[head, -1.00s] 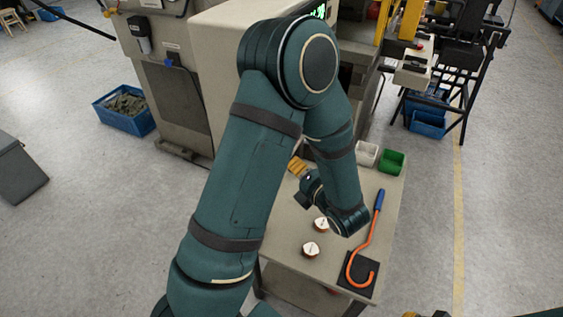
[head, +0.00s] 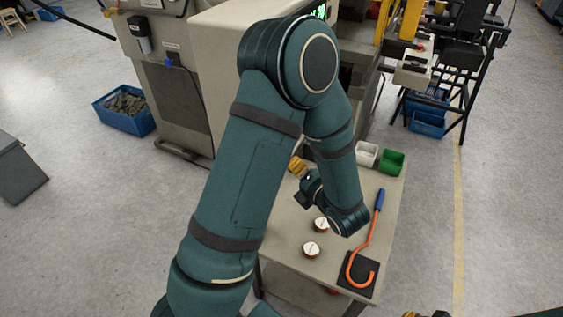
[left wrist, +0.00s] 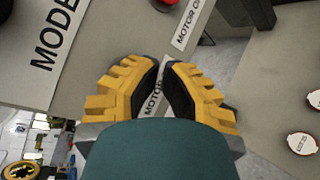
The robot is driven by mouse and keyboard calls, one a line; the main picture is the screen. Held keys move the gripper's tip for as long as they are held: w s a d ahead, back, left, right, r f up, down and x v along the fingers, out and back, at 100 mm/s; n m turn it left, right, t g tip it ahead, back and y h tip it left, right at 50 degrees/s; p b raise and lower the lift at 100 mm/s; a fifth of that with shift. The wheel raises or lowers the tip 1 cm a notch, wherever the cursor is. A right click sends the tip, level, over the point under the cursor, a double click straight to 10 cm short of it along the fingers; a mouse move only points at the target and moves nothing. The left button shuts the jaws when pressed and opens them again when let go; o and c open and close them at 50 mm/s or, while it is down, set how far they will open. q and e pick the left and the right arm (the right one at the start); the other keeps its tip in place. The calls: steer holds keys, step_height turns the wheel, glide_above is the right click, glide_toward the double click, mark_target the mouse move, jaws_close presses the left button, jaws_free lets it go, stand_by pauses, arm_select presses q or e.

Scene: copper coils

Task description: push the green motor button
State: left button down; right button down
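The green motor button is not visible in any view. In the left wrist view, a "MOTOR" label (left wrist: 153,98) shows between and behind my fingers on the grey machine panel. A red button (left wrist: 166,4) and another motor label (left wrist: 191,24) show at the top edge. My left gripper (left wrist: 163,63) has yellow ribbed fingers with dark pads; the tips are together, with nothing held, over the panel. In the head view my left gripper (head: 297,167) is small and partly hidden by my arm. A yellow-and-black piece of my right gripper (head: 426,314) shows at the bottom edge.
The table (head: 285,268) beside the machine (head: 180,100) holds two white-labelled copper coils (head: 311,249), an orange hook with a blue handle (head: 366,245), a black mat (head: 352,285), a white bin (head: 367,154) and a green bin (head: 391,162). A blue crate (head: 124,112) stands on the floor.

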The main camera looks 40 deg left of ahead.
arm_select(q)
steer(key=shift+a, duration=0.1)
steer(key=shift+s+a, duration=0.1)
steer(key=shift+a, duration=0.2)
steer(key=shift+s+a+p, duration=0.1)
steer(key=shift+a+p, duration=0.2)
steer(key=shift+a, duration=0.2)
stand_by(0.8)
steer(key=shift+d, duration=0.15)
steer(key=shift+w+d, duration=0.2)
steer(key=shift+d, duration=0.55)
steer(key=shift+d, duration=0.1)
steer(key=shift+w+d+p, duration=0.15)
steer(key=shift+w+d, duration=0.05)
steer(key=shift+d, duration=0.6)
steer(key=shift+w+d+p, duration=0.15)
steer(key=shift+w+d, duration=0.05)
steer(key=shift+d, duration=0.55)
steer(key=shift+w+d+p, duration=0.15)
steer(key=shift+w+d, duration=0.05)
steer(key=shift+d, duration=0.6)
